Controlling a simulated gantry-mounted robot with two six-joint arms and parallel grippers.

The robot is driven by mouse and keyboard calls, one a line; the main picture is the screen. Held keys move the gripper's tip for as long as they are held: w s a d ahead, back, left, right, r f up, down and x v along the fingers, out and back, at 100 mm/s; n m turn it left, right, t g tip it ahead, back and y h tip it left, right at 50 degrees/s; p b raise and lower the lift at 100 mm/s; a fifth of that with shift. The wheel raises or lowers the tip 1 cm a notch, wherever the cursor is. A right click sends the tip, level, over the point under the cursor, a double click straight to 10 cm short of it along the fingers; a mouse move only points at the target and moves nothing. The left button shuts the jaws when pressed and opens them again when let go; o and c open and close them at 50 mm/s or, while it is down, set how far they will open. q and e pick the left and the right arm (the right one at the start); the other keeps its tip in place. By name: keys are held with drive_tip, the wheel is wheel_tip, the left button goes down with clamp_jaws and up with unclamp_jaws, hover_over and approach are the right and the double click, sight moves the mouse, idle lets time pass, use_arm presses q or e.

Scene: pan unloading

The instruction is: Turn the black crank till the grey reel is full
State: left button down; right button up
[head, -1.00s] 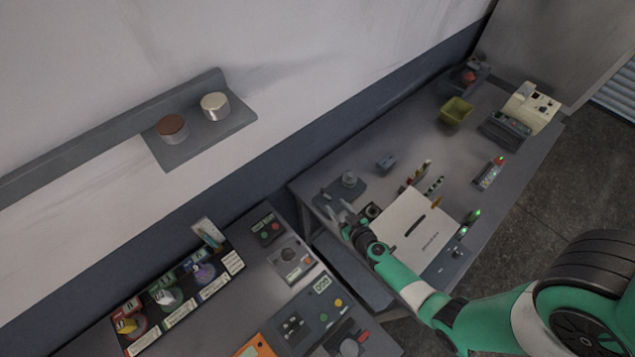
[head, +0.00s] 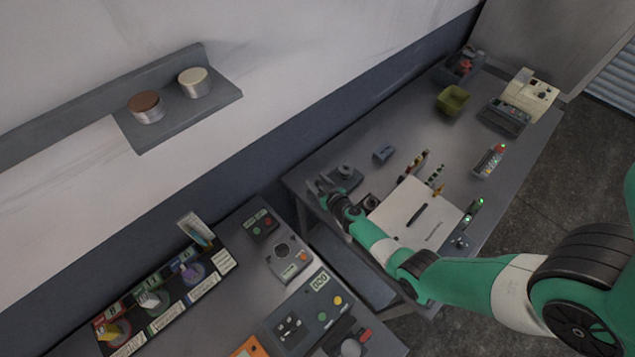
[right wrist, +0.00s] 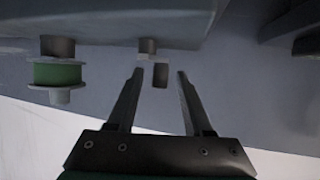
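My right gripper (head: 320,188) is at the left end of the far table, beside a small dark grey device (head: 346,174). In the right wrist view the gripper (right wrist: 159,74) is open. A small black piece (right wrist: 161,76), which looks like the handle of the black crank, shows between its fingertips with a gap on each side. I cannot tell whether it is at fingertip depth. Beside it is a short grey cylinder (right wrist: 147,47), perhaps part of the grey reel. A spool with green winding (right wrist: 58,73) is at the left. My left gripper is not in view.
A white sheet (head: 402,215) with a dark pen-like item lies right of my right forearm. A small blue-grey block (head: 384,152) and a yellow-green bin (head: 453,101) stand farther back. The near table holds a control box (head: 310,308) and other devices.

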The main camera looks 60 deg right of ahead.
clamp_jaws()
drive_tip(key=shift+m+h, duration=0.3)
drive_tip(key=shift+h, duration=0.1)
